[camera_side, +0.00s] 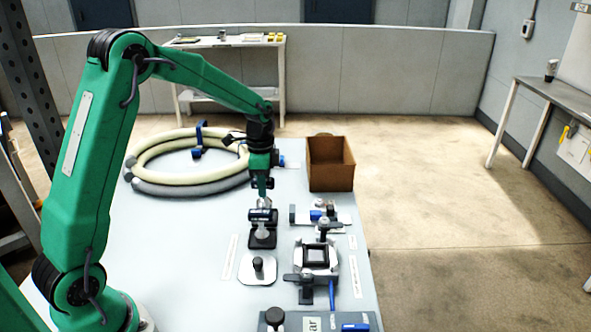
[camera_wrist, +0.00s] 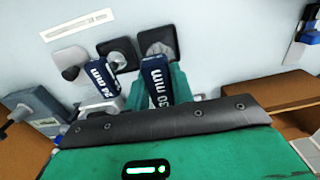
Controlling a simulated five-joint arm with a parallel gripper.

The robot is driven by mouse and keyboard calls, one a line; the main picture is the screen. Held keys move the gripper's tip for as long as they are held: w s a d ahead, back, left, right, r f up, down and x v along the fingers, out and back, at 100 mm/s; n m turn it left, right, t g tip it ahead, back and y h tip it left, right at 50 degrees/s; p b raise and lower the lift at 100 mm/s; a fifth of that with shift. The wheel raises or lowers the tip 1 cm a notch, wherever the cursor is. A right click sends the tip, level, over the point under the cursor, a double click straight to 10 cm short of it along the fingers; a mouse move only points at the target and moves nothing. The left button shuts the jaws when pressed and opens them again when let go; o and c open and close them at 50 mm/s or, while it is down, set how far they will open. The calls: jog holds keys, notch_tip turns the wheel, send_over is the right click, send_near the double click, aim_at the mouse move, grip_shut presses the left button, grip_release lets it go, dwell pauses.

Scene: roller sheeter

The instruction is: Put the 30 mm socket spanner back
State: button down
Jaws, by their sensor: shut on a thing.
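The 30 mm socket spanner, with a dark blue body and white "30 mm" lettering, shows in the wrist view (camera_wrist: 157,85). My gripper's teal fingers (camera_wrist: 163,88) are shut on it, one on each side. In the side view my gripper (camera_side: 263,196) points down, with the spanner's dark handle (camera_side: 263,216) under it. The metal lower part stands upright over a black square holder (camera_side: 262,241). Whether it is seated in the holder or just above it, I cannot tell. A second spanner marked "24 mm" (camera_wrist: 101,78) stands to its left in the wrist view.
A pale plate with a black knob (camera_side: 257,269) lies in front of the holder. A clamp fixture (camera_side: 316,258) is close on the right. A brown box (camera_side: 331,165) and coiled hoses (camera_side: 150,180) are farther back. Bare table lies left of the holder.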

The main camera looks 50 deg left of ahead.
aim_at(264, 199)
jog(key=shift+f, duration=1.7)
jog(key=shift+f, duration=0.1)
jog(key=c, duration=1.2)
grip_release()
notch_tip(264, 199, up, 12)
jog(key=shift+f, duration=0.1)
jog(key=shift+r, duration=0.2)
